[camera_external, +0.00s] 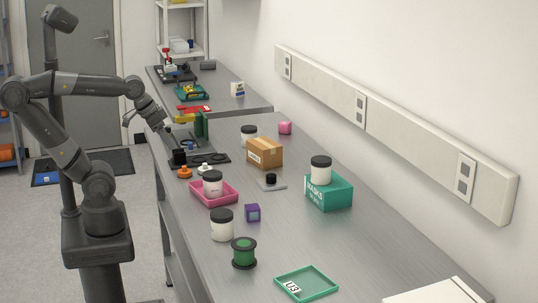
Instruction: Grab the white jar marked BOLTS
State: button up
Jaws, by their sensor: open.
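Several white jars with dark lids stand on the grey bench. One jar (213,188) is in the pink tray (232,197). One jar (222,231) stands on the bench in front of that tray. One jar (320,176) is on top of the teal box (340,194) marked MASKS. One jar (247,141) stands behind the cardboard box (264,153), partly hidden. I cannot read BOLTS on any of them. My gripper (168,142) is open over the bench's left edge, left of the jars and apart from them; its fingertips are small and hard to make out.
A green spool (244,253), a purple cube (252,213) and a green tray (306,284) are at the front. A black-knobbed piece (271,182) sits mid-bench. Orange and pale small pieces (185,172) lie near my gripper, beside a dark device (208,157). The wall bounds the right.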

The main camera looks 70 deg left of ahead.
jog(key=w+a+r+n+y, duration=0.1)
jog(key=w+a+r, duration=0.15)
jog(key=w, duration=0.35)
jog(key=w+a+r+n, duration=0.1)
jog(key=w+a+r, duration=0.15)
jog(key=w, duration=0.35)
jog(key=n+g+y, duration=0.2)
jog(key=n, duration=0.3)
send_over(248, 128)
jog(key=s, duration=0.2)
jog(key=f, duration=0.8)
jog(key=d+f, duration=0.1)
jog(key=f, duration=0.4)
jog(key=shift+s+f, duration=0.1)
jog(key=x, duration=1)
jog(key=shift+d, duration=0.15)
jog(key=shift+c, duration=0.5)
jog(key=c, duration=1.1)
